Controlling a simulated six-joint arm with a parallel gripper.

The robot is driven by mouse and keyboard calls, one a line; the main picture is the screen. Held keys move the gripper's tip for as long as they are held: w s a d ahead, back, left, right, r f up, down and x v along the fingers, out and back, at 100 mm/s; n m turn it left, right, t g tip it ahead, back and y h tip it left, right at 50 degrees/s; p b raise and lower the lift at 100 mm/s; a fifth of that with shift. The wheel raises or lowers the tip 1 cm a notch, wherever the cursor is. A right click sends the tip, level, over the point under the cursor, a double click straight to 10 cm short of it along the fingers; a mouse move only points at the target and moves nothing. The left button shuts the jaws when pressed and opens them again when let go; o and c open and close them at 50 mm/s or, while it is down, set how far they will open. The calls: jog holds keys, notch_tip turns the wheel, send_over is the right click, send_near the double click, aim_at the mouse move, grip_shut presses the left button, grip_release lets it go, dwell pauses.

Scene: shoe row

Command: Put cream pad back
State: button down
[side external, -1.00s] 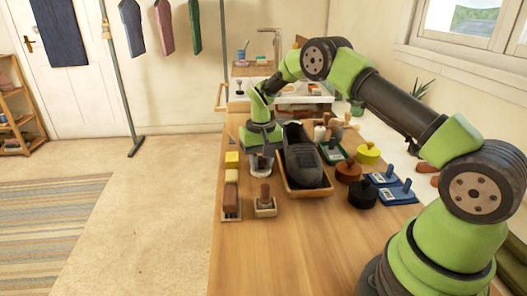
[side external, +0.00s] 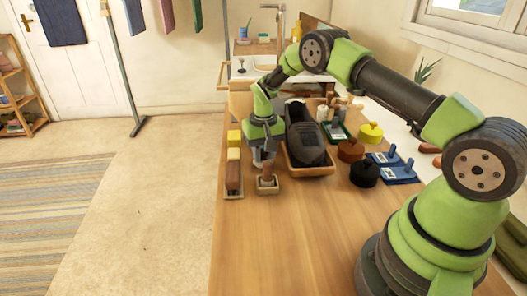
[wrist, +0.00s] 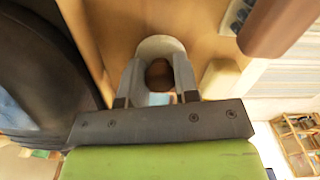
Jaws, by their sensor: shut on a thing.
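In the wrist view, my gripper (wrist: 158,82) has its two grey fingers closed on either side of a round brown knob (wrist: 159,74). A pale cream round pad (wrist: 160,46) shows beyond the knob, and I take the two as one piece. In the side view my gripper (side external: 263,158) points down just left of the grey shoe; the pad there is largely hidden by the fingers. Just nearer the camera is a small pale tray (side external: 267,190) with a brown upright handle (side external: 267,173) in it. I cannot tell whether the pad touches the table.
The grey shoe (side external: 308,143) stands in a wooden tray (side external: 311,172) close right of my gripper. A yellow block (side external: 234,137) and a brown brush (side external: 233,176) line the left. The front of the table is clear.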

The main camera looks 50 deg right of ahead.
jog(key=shift+f, duration=0.55)
jog(key=c, duration=0.8)
grip_release()
jog(key=shift+r, duration=0.1)
notch_tip(320, 180, up, 9)
jog(key=shift+r, duration=0.1)
jog(key=s+a+r+t, duration=0.2)
jog(key=s+a+r, duration=0.15)
jog(key=r, duration=0.55)
jog(key=s+a+r+t, duration=0.1)
jog(key=s+a+r, duration=0.25)
jog(key=r, duration=0.45)
jog(key=s+a+r+t, duration=0.1)
jog(key=s, duration=0.5)
jog(key=s+a+r+n+t+y, duration=0.1)
jog(key=s+a, duration=0.1)
jog(key=s, duration=0.4)
jog(key=s+a+r+n+t+y, duration=0.1)
jog(key=s+a+t, duration=0.1)
jog(key=s, duration=0.5)
jog(key=shift+s+a+r, duration=0.1)
jog(key=shift+a+r, duration=0.1)
jog(key=shift+a, duration=0.05)
